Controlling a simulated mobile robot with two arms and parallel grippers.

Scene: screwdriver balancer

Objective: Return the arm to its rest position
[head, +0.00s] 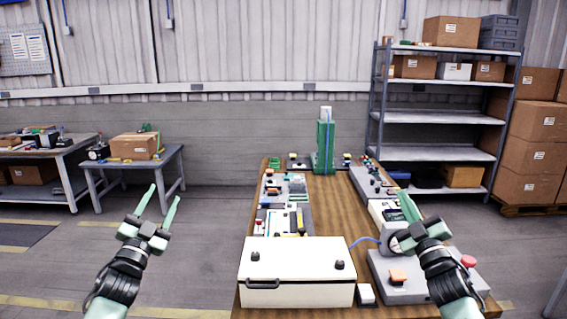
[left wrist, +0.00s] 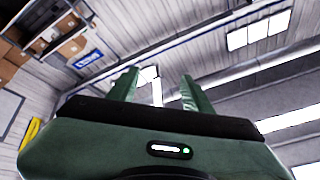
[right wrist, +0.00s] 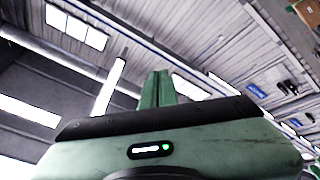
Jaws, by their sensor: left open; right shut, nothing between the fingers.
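My left gripper (head: 160,206) is raised in the air left of the wooden workbench (head: 330,205), over open floor. Its two green fingers are apart and empty, and they also show spread in the left wrist view (left wrist: 158,88). My right gripper (head: 408,207) is raised in front of the right side of the bench. Its fingers are together with nothing between them, as the right wrist view (right wrist: 157,88) shows. Both wrist cameras face up to the walls and ceiling.
A white box with a handle (head: 296,278) stands at the bench's near end. A grey unit with a red button (head: 468,261) is at the near right, partly behind my right arm. A green tower (head: 325,145) stands at the far end.

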